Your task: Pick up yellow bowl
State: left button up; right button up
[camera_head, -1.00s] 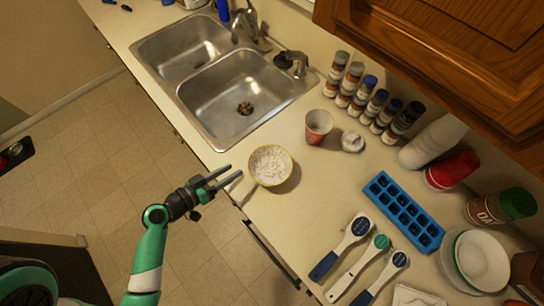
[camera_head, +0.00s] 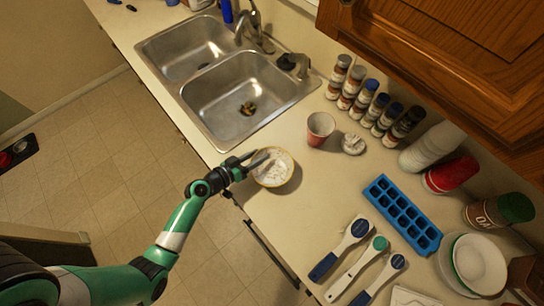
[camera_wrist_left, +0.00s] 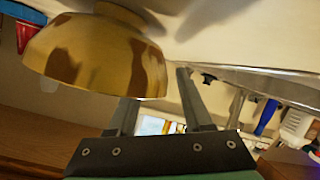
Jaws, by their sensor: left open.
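The yellow bowl (camera_head: 276,171) sits upright on the counter just right of the sink's near corner, with a pale speckled inside. My left gripper (camera_head: 258,159) is open at the bowl's left side, its fingertips reaching over the rim in the head view. In the left wrist view the bowl (camera_wrist_left: 95,55) shows its shiny yellow outside at upper left, close to the open fingers (camera_wrist_left: 157,103). I cannot tell whether a finger touches it. My right gripper is not in view.
A double sink (camera_head: 233,92) lies behind the bowl. A red cup (camera_head: 320,128) and a small white item (camera_head: 353,144) stand to its right. The counter just right of the bowl is clear.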

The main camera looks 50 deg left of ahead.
pick_arm(q)
grip_shut()
dwell(1.4)
